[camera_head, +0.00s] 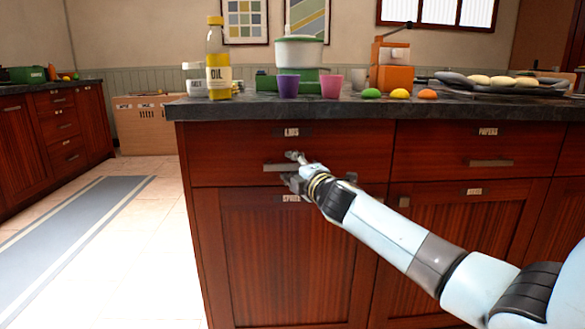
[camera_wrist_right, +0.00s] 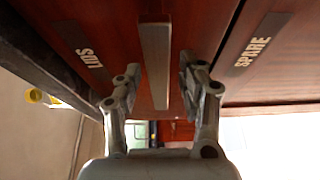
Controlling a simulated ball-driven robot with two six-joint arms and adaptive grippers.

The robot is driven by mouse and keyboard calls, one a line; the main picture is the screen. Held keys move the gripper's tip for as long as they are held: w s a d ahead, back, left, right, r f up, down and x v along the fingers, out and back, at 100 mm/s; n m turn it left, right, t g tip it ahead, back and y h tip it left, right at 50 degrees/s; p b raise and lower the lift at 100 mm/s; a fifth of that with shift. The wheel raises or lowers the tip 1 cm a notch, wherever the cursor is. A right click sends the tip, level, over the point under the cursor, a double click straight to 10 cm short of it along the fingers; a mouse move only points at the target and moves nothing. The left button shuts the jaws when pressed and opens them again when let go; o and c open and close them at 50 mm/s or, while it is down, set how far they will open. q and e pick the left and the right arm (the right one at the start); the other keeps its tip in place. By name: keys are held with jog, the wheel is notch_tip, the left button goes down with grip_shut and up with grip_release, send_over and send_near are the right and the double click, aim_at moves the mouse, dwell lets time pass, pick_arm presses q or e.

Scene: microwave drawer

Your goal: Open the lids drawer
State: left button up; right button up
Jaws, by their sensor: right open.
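The lids drawer (camera_head: 225,148) is the dark red-brown drawer at the upper left of the island, and its front looks flush with the cabinet. Its "LIDS" label (camera_head: 291,132) also shows in the right wrist view (camera_wrist_right: 91,58). Its grey bar handle (camera_head: 275,168) lies level below the label. My right gripper (camera_head: 293,170) is open at the handle's right part. In the right wrist view the handle (camera_wrist_right: 155,55) stands between the two spread fingers (camera_wrist_right: 158,75), one on either side. I cannot tell whether either finger touches it. My left gripper is out of view.
The papers drawer (camera_head: 450,146) is to the right, and a cabinet door labelled "SPARE" (camera_head: 270,255) is below. The dark countertop (camera_head: 230,110) overhangs above, holding an oil bottle (camera_head: 218,60), cups and other kitchenware. The floor (camera_head: 165,240) at the left is open, with a grey runner (camera_head: 75,235).

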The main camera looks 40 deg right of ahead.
jog(key=shift+c, duration=0.5)
grip_shut()
